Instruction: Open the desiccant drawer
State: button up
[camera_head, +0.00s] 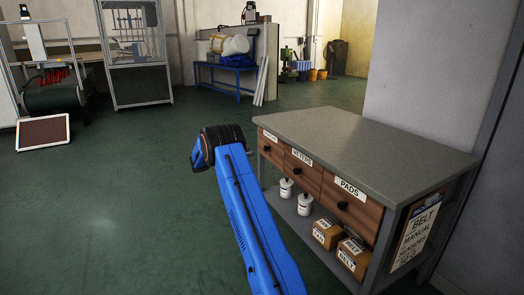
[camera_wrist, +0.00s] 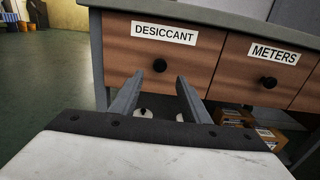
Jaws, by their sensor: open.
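The desiccant drawer (camera_wrist: 120,55) is a brown wooden front labelled DESICCANT, with a round dark knob (camera_wrist: 160,65). It sits at the left end of the bench's drawer row and looks shut, flush with its neighbour. In the head view the desiccant drawer (camera_head: 272,152) is seen at a steep angle. My gripper (camera_wrist: 160,77) is open and empty. Its two grey fingers point toward the drawer, with the knob showing between and just beyond the tips; contact cannot be told. In the head view my blue arm reaches left of the bench, and the fingertips are hidden.
The METERS drawer (camera_wrist: 285,72) and PADS drawer (camera_head: 345,207) continue the row to the right. The grey bench top (camera_head: 365,140) overhangs them. White bottles (camera_head: 304,204) and cardboard boxes (camera_head: 327,232) stand on the lower shelf. The green floor (camera_head: 110,210) to the left is clear.

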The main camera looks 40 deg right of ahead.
aim_at(265, 148)
jog(key=x, duration=0.9)
jog(key=shift+d, duration=0.35)
grip_shut()
